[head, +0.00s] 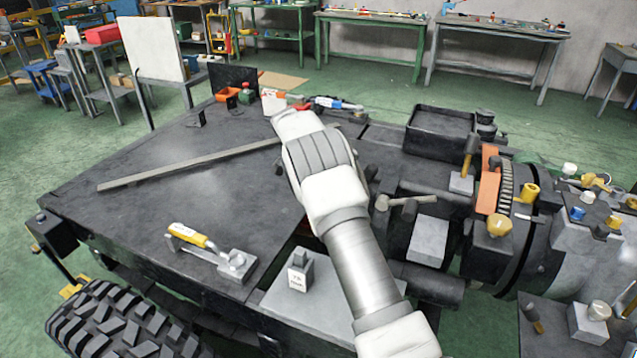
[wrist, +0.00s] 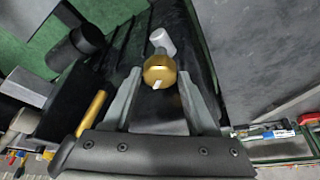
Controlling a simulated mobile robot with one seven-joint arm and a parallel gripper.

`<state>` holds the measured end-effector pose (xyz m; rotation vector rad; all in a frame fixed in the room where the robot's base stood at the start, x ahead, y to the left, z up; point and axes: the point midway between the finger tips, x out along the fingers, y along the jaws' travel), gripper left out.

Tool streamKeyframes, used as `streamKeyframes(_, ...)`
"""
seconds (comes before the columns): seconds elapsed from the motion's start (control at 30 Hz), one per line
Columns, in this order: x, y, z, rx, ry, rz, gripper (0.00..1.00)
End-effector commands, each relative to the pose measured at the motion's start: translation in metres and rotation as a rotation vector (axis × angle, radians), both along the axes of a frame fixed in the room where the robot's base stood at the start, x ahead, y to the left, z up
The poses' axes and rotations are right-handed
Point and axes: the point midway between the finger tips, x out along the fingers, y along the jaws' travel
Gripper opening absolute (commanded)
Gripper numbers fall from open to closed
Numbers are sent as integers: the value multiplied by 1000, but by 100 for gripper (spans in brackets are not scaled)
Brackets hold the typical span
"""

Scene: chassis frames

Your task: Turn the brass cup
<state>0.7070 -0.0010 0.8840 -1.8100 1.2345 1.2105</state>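A round brass piece, which I take to be the brass cup (wrist: 160,68), shows in the wrist view with a small pale mark on its near side. My gripper (wrist: 159,76) is open, with one grey finger on either side of the cup near the tips. A narrow gap shows between the cup and each finger, and I cannot tell how far below the tips it lies. In the head view my white arm crosses the middle, and I cannot make out the gripper or this cup there.
A yellow bar (wrist: 92,113) is left of the left finger. In the head view a long flat bar (head: 190,165) lies on the dark deck; a black tray (head: 440,142) and a round brass knob (head: 499,225) are to the right.

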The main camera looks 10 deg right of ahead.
Motion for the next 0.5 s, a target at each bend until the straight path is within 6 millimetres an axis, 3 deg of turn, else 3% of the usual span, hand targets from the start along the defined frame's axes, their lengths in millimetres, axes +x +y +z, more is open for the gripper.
streamKeyframes(0.33,-1,-1,0,-2,1,14,63)
streamKeyframes(0.5,-2,-2,0,0,1,109,63)
